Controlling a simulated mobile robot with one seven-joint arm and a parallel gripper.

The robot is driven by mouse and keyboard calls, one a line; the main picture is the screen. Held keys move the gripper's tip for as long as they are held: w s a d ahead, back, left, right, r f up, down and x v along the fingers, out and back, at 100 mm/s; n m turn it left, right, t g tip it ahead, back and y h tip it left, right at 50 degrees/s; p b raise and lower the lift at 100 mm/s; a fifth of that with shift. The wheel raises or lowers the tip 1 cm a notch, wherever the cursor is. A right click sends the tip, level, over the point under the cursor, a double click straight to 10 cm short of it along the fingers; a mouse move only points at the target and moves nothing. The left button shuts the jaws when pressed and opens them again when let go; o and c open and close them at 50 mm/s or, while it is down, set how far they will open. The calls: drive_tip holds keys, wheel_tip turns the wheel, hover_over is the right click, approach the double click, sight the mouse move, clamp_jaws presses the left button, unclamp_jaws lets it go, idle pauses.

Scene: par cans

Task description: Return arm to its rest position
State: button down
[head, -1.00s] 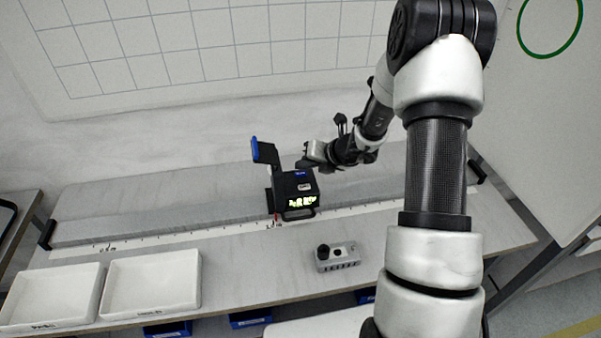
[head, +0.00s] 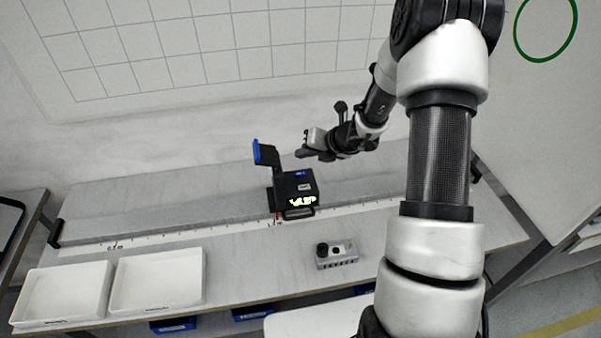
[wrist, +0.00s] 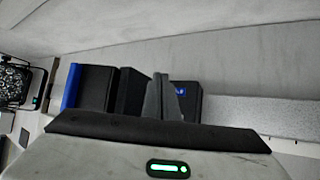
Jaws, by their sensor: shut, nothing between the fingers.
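My gripper (head: 306,152) is at the end of my arm in the head view, above and just behind the black device on the bench. It is shut and empty, and looks apart from the device. In the wrist view my gripper's fingertips (wrist: 163,92) show small and dark, pressed together. The black device (head: 299,188), with a lit yellow display and an upright blue-tipped flap (head: 264,155), stands on the bench (head: 190,203) by the ruler strip. It also shows in the wrist view (wrist: 93,88), behind my fingers.
A small grey block (head: 337,262) with a black knob sits on the bench front. Two white trays (head: 155,280) (head: 63,291) stand at the front left. Blue bins (head: 173,326) hang below the front edge. A gridded wall board (head: 200,45) is behind. The bench left of the device is clear.

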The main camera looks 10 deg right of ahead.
idle(0.4)
drive_tip(key=s+a+r+n+g, duration=0.1)
drive_tip(key=s+a+r+n, duration=0.4)
drive_tip(key=r+n, duration=0.45)
drive_tip(key=s+a+r+n+g, duration=0.1)
drive_tip(key=s+a+r+n, duration=0.2)
drive_tip(key=s+r+n, duration=0.45)
drive_tip(key=s+d+r+n+h, duration=0.2)
drive_tip(key=s+r+n, duration=0.3)
drive_tip(key=s+n, duration=0.5)
drive_tip(key=s+d+r+n+h, duration=0.3)
drive_tip(key=s+d+r+n, duration=0.2)
drive_tip(key=s+n, duration=0.5)
drive_tip(key=shift+s+r+n, duration=0.15)
drive_tip(key=shift+s+n, duration=0.25)
drive_tip(key=shift+s, duration=0.35)
drive_tip(key=shift+d, duration=0.1)
